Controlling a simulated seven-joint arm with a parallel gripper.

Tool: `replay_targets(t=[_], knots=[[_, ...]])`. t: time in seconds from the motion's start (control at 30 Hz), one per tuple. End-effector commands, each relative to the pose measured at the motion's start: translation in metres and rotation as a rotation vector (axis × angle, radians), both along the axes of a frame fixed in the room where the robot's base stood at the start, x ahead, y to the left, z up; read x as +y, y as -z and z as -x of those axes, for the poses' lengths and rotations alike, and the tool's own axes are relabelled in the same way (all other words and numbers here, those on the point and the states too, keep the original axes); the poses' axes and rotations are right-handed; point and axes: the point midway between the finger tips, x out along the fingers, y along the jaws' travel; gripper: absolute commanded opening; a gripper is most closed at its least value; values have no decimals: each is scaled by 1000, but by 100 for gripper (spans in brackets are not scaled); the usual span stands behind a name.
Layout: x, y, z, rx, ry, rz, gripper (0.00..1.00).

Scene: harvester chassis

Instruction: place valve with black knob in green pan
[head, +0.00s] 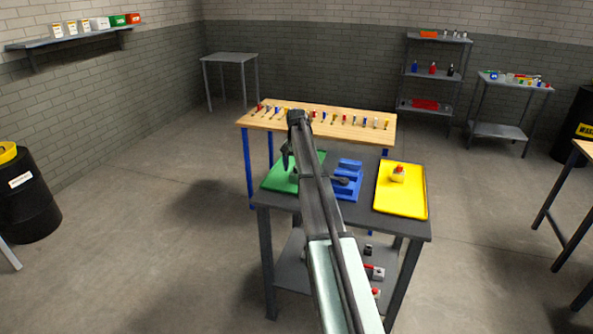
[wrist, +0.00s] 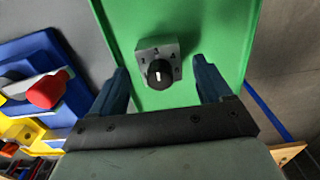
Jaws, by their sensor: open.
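The valve with black knob (wrist: 159,65) has a grey block body with markings around a round black knob. In the wrist view it appears within the green pan (wrist: 205,22), seeming to rest on its floor. My gripper (wrist: 163,80) is open, with one dark blue finger on each side and visible gaps to the valve. In the head view the green pan (head: 275,183) lies at the left of the dark table, and my gripper (head: 287,160) is over it. My arm covers part of the pan, and I cannot make out the valve clearly there.
A blue fixture (head: 347,184) stands right of the green pan, with a red-handled valve (wrist: 48,89) beside the gripper in the wrist view. A yellow tray (head: 402,205) holds a red-topped item. Behind is a wooden bench (head: 350,132) with a row of tools.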

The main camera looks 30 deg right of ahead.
Motion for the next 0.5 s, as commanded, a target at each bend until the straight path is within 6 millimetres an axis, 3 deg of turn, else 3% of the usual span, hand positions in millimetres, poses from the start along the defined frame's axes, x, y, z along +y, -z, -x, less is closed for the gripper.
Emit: replay_targets(t=[0.3, 0.5], knots=[[0, -60, -1, -2, 0, 1, 78], [0, -89, -1, -1, 0, 0, 78]])
